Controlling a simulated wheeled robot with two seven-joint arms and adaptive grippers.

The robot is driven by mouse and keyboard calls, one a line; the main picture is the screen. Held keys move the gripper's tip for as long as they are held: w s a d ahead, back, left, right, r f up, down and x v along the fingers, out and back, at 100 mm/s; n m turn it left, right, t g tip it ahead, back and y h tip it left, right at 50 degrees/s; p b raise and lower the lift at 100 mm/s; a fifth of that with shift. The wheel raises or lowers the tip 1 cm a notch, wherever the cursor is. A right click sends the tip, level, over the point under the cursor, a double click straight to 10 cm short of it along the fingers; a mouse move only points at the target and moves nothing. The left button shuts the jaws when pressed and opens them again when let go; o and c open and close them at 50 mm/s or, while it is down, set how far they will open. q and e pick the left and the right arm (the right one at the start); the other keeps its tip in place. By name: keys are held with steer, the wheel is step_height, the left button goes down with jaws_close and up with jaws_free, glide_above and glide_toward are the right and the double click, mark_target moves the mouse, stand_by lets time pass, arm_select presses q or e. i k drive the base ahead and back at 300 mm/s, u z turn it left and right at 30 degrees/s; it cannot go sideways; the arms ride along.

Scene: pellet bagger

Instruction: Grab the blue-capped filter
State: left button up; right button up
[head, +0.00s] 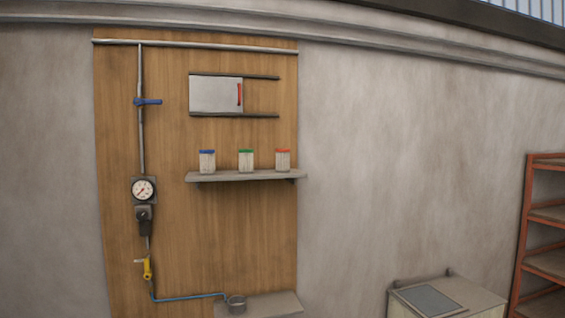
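The blue-capped filter (207,162) stands upright at the left end of a grey shelf (240,177) on a wooden wall panel. It has a pale ribbed body and a blue top. A green-capped filter (246,161) stands to its right, and a red-capped filter (283,160) stands further right on the same shelf. The filters are apart from each other. Neither of my grippers is in view.
Above the shelf is a grey sliding panel with a red handle (239,95) on two rails. To the left runs a pipe with a blue valve handle (148,102), a gauge (143,189) and a yellow handle (147,267). A lower shelf (275,304) holds a metal cup (237,304). An orange rack (525,225) stands right.

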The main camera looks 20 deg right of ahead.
mark_target(207, 157)
steer(key=z, duration=0.05)
steer(key=i, duration=0.9)
steer(key=z, duration=0.05)
